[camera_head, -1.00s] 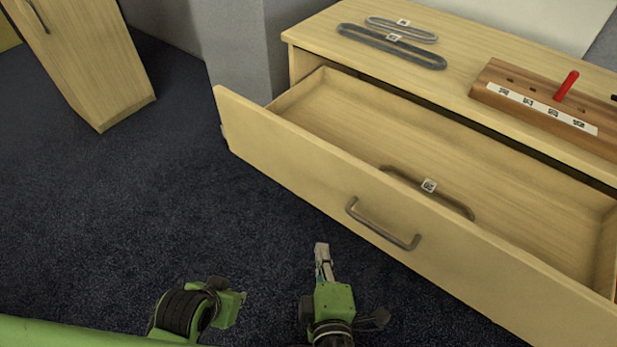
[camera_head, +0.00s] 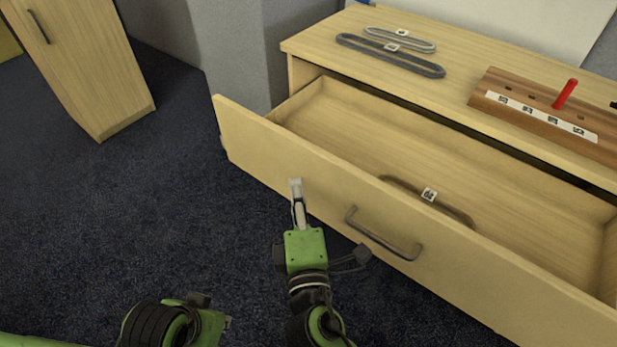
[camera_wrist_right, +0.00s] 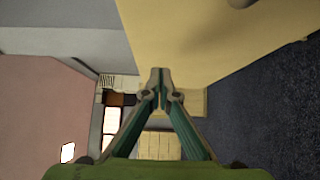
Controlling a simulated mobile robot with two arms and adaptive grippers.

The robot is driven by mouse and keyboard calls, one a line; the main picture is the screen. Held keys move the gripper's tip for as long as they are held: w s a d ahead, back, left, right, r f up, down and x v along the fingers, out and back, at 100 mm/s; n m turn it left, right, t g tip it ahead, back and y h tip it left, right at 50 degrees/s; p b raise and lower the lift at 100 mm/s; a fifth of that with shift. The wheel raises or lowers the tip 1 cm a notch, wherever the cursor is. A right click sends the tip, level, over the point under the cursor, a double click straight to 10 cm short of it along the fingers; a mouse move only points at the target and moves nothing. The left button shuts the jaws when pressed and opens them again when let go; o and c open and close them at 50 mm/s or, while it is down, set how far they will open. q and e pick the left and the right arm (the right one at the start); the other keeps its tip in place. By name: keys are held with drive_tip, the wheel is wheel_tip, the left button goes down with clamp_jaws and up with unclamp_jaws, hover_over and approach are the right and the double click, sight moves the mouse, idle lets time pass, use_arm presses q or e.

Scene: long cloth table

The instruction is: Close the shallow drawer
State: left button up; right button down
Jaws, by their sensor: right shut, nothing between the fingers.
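The shallow drawer (camera_head: 330,187) is light wood and stands pulled open from its cabinet. Its front carries a grey bar handle (camera_head: 383,236). Inside the drawer lies a dark curved strap-like piece with a marker tag (camera_head: 428,194). My right gripper (camera_head: 296,183) is shut and empty, with its fingertips at the drawer front, left of the handle; I cannot tell whether they touch it. In the right wrist view the shut fingers (camera_wrist_right: 161,72) point along a pale wood panel. My left arm shows at the bottom left, but its fingers are not visible.
On the cabinet top (camera_head: 460,85) lie two grey loop-shaped pieces (camera_head: 390,55) and a brown wooden block with a red peg (camera_head: 565,93). Another wooden cabinet (camera_head: 85,65) stands at the far left. Dark carpet (camera_head: 130,210) is free left of the drawer.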

sight(317, 171)
use_arm(q)
drive_tip(key=shift+r, duration=0.2)
use_arm(e)
drive_tip(key=shift+w+d, duration=1.05)
drive_tip(key=shift+w, duration=0.25)
drive_tip(key=shift+d, duration=0.1)
